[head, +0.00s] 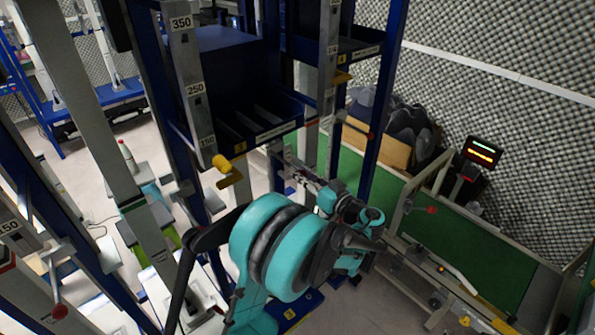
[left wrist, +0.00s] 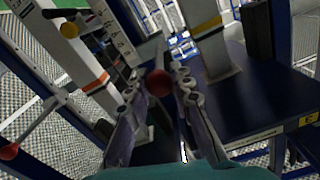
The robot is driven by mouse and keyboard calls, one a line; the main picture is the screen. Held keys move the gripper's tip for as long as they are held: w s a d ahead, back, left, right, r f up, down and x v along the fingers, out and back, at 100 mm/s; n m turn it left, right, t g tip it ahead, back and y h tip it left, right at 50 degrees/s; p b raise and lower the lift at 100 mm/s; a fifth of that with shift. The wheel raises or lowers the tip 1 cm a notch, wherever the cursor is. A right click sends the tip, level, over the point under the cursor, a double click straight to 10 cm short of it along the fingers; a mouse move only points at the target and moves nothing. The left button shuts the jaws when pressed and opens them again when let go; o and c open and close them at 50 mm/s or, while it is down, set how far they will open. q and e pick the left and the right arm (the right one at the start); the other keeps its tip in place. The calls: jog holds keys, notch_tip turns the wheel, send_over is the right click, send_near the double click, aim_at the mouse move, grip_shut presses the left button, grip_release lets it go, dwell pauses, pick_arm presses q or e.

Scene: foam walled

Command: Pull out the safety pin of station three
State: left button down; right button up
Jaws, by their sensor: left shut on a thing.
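My left gripper (head: 281,153) reaches up and left from the teal arm, toward the front of the blue shelf unit. In the left wrist view its two fingers (left wrist: 162,92) are closed in around a red ball knob (left wrist: 158,83), which I take for the safety pin's head. The pin's shaft is hidden behind the knob and fingers. In the head view the held knob cannot be made out. I cannot read a station number three near it. My right gripper is not in view.
Another red knob (head: 370,135) sticks out by a blue post, and a further red knob (head: 431,209) stands by the green conveyor (head: 395,200). A yellow knob (head: 225,165) is on the grey numbered post (head: 190,75). Blue shelf bins (head: 270,130) and posts crowd the gripper.

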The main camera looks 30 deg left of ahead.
pick_arm(q)
jog(key=shift+d+f, duration=0.1)
jog(key=c, duration=1.3)
grip_release()
jog(key=shift+d, duration=0.1)
jog(key=v, duration=1.2)
jog(key=shift+s, duration=0.1)
